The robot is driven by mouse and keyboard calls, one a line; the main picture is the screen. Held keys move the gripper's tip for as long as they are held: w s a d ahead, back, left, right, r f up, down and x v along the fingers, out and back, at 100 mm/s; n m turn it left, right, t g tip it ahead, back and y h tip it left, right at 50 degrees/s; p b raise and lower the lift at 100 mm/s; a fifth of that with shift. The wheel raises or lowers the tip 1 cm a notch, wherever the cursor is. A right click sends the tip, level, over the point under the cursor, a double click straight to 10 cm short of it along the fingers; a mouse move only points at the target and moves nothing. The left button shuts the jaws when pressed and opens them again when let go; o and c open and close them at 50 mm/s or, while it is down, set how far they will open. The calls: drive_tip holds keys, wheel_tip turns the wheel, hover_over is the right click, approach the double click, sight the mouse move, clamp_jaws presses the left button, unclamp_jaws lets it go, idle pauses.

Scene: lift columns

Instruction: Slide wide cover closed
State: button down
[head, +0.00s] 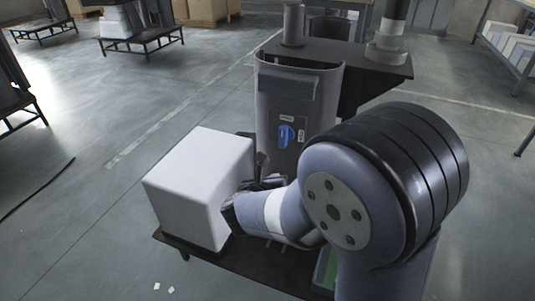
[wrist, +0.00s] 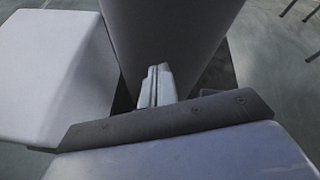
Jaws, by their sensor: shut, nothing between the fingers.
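The wide cover appears to be the white box-like cover (head: 195,175), at the left end of a dark low base (head: 185,247). It also shows at the left of the wrist view (wrist: 50,75). A grey column housing (head: 300,88) stands behind it to the right, with a gap between them. My gripper (head: 260,162) is beside the cover's right face, in front of the column. In the wrist view its fingers (wrist: 158,86) are together and empty, pointing at the column (wrist: 175,30). Whether they touch the cover or column is unclear. My arm hides much of the base.
A blue knob (head: 286,136) sits on the column's front. A dark shelf (head: 375,65) with a grey post extends behind right. Open floor (head: 80,190) lies to the left, with a thin dark cable (head: 40,188).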

drive_tip(key=s+a+r+m+t+h, duration=0.1)
drive_tip(key=s+a+r+m, duration=0.3)
drive_tip(key=s+a+r, duration=0.15)
drive_tip(key=b, duration=0.3)
approach(274, 150)
drive_tip(key=shift+m, duration=0.4)
drive_tip(key=x, duration=0.5)
drive_tip(key=shift+w+d+f, duration=0.15)
drive_tip(key=shift+f, duration=0.25)
drive_tip(key=shift+w+d+r+t, duration=0.15)
drive_tip(key=shift+w+t, duration=0.15)
drive_tip(key=shift+w, duration=0.15)
drive_tip(key=w+d+b, duration=0.2)
drive_tip(key=w+d, duration=0.2)
drive_tip(key=w, duration=0.5)
drive_tip(key=shift+w, duration=0.4)
drive_tip(key=shift+r, duration=0.15)
